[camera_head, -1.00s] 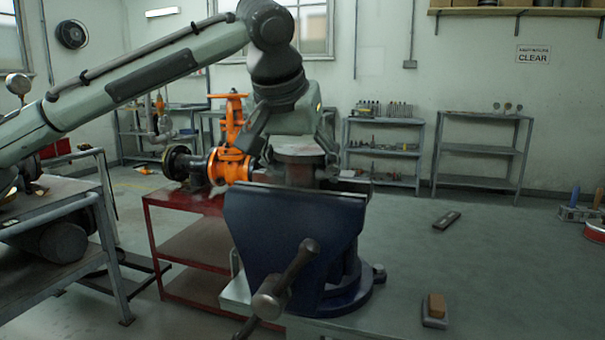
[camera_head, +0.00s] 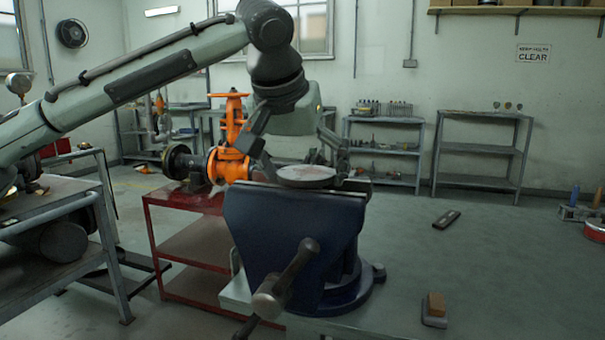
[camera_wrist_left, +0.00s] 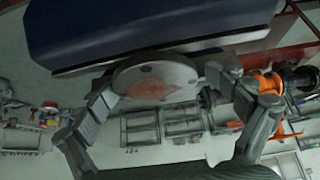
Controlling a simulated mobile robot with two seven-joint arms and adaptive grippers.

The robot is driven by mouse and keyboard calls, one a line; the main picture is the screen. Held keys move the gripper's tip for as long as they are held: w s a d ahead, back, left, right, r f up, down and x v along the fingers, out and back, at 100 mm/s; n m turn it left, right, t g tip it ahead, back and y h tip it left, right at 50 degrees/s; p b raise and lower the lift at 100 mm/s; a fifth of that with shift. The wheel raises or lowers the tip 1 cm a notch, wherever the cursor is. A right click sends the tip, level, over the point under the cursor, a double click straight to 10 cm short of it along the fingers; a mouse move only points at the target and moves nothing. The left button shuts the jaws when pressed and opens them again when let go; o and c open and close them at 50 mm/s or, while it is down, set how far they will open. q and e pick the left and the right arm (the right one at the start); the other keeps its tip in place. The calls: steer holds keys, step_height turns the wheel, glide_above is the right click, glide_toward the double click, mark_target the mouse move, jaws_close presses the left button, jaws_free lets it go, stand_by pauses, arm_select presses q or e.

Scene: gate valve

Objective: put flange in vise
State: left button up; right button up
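The flange (camera_head: 306,174) is a round grey disc with a reddish-brown patch on its face. In the head view it sits low at the top of the blue vise (camera_head: 293,225), just behind the front jaw, which hides its lower part. I cannot tell how it is seated between the jaws. My left gripper (camera_head: 302,160) is over the vise, its fingers spread wide on either side of the flange. In the left wrist view the flange (camera_wrist_left: 156,80) lies between the fingertips, close to both, against the vise edge (camera_wrist_left: 150,55). My right gripper is not in view.
An orange gate valve (camera_head: 230,150) stands on a red cart (camera_head: 190,220) left of the vise. The bench top (camera_head: 500,270) to the right is mostly clear, with a brush (camera_head: 435,310) and a dark bar (camera_head: 446,219). Shelves stand behind.

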arm_select(q)
steer(key=v, duration=1.2)
steer(key=shift+b, duration=0.35)
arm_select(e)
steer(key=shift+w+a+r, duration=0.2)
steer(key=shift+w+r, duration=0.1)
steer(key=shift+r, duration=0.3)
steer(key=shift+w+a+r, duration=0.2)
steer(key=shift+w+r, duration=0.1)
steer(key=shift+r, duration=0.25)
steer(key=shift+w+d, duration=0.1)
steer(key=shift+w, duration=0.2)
